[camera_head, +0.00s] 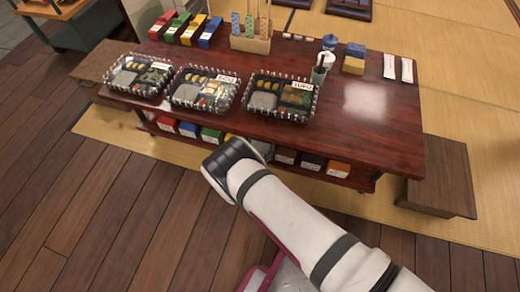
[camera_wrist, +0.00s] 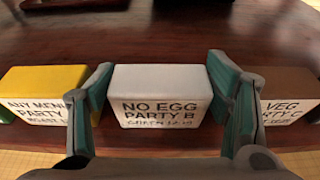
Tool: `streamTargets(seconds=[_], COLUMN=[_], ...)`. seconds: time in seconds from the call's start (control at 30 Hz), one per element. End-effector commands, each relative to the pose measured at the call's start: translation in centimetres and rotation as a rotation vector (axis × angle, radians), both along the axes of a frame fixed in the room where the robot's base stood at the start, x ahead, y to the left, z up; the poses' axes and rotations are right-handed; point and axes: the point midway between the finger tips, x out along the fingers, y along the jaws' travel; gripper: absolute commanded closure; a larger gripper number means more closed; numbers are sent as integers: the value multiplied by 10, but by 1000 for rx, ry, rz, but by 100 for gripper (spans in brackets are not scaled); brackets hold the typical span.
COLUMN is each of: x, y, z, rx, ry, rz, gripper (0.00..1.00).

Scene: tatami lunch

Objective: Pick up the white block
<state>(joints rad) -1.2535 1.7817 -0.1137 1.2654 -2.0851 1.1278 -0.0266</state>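The white block (camera_wrist: 160,92) stands in the middle of the wrist view, its front reading "NO EGG PARTY B". My gripper (camera_wrist: 160,80) is open, with one teal-padded finger on each side of the block. The left finger is slightly apart from it; the right finger is close to its right edge, and I cannot tell whether it touches. In the head view my gripper (camera_head: 248,150) is at the low shelf under the table's front edge. A pale block top (camera_head: 264,147) shows there, partly hidden by the gripper.
A yellow block (camera_wrist: 40,90) stands left of the white one, and a brown block (camera_wrist: 288,90) right. More coloured blocks line the shelf. The dark red table (camera_head: 375,140) overhangs them, with clear lidded lunch boxes (camera_head: 283,97) near its front edge. A stool (camera_head: 445,175) stands right.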

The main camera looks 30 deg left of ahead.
Motion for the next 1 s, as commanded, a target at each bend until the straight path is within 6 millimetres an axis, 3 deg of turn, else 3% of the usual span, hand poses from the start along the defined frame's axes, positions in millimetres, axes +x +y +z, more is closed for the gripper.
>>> streamTargets(seconds=[0.03, 0.13, 0.57, 0.9, 1.0], x=[0, 0, -1, 0, -21], y=[0, 0, 0, 0, -11], z=[0, 0, 4, 40, 39], rx=[0, 0, -1, 0, -6], ry=[0, 0, 0, -1, 2], rz=[0, 0, 1, 1, 4], gripper=[40, 62, 62, 62, 62])
